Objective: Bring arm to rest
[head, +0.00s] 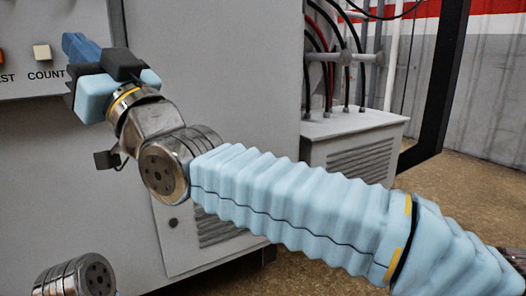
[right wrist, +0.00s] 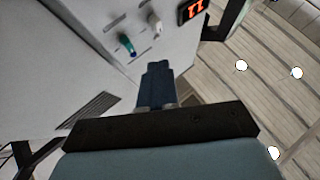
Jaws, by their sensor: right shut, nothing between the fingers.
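My right arm, in a light blue ribbed sleeve, crosses the head view from the lower right to the upper left. Its gripper (head: 76,46) is in front of the grey furnace cabinet (head: 230,60), close to the panel with labelled buttons; I cannot tell whether it touches the panel. In the right wrist view the dark blue fingers (right wrist: 156,76) are together with nothing between them. My left gripper does not show; a metal joint at the lower left of the head view seems to be part of my left arm.
A white button (head: 41,51) sits above the word COUNT. The wrist view shows a green knob (right wrist: 127,43), a pale knob (right wrist: 155,24) and a red display (right wrist: 191,10). A low vented grey box (head: 355,140) with hoses stands at right. Brown floor (head: 450,190) is open there.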

